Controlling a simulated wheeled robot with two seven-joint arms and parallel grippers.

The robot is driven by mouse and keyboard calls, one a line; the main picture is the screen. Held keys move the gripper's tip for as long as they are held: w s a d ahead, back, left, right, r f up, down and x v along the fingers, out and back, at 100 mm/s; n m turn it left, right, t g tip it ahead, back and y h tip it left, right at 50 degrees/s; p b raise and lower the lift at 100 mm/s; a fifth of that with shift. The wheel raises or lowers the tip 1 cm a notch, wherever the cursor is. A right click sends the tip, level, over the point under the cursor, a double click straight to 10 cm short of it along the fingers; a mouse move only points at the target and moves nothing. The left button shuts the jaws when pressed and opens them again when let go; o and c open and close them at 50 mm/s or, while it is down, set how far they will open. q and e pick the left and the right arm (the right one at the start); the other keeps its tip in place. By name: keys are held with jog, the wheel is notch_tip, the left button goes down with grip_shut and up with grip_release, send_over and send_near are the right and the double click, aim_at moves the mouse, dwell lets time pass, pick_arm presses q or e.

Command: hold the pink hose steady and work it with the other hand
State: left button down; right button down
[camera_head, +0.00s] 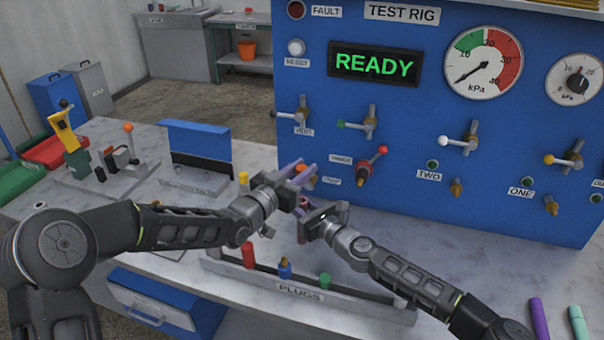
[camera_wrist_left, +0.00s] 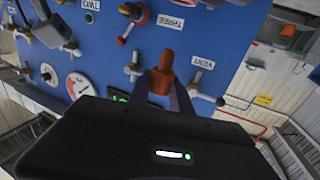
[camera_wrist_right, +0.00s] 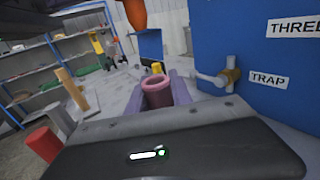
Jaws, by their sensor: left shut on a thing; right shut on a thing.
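The pink hose (camera_wrist_right: 157,92) stands with its open end upward between the purple fingers of my right gripper (camera_wrist_right: 160,88). My right gripper (camera_head: 307,210) is shut on it in front of the blue panel; the hose is mostly hidden in the head view. My left gripper (camera_head: 304,172) is shut on an orange plug (camera_wrist_left: 162,76), seen between its fingers in the left wrist view. The orange plug also shows at the top of the right wrist view (camera_wrist_right: 135,13), apart from the hose mouth and above it.
The plug rack (camera_head: 300,293) in front of the grippers holds red (camera_head: 249,256), blue (camera_head: 285,267) and green (camera_head: 325,280) plugs. The blue test rig (camera_head: 420,115) rises behind, with valve handles and ports jutting out. Purple (camera_head: 538,318) and teal (camera_head: 578,322) pieces lie at right.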

pick_arm(q)
jog(key=shift+r, duration=0.8)
pick_arm(e)
jog(key=c, duration=1.1)
grip_release()
jog(key=shift+d, duration=0.1)
jog(key=v, duration=1.2)
jog(key=shift+f, duration=0.1)
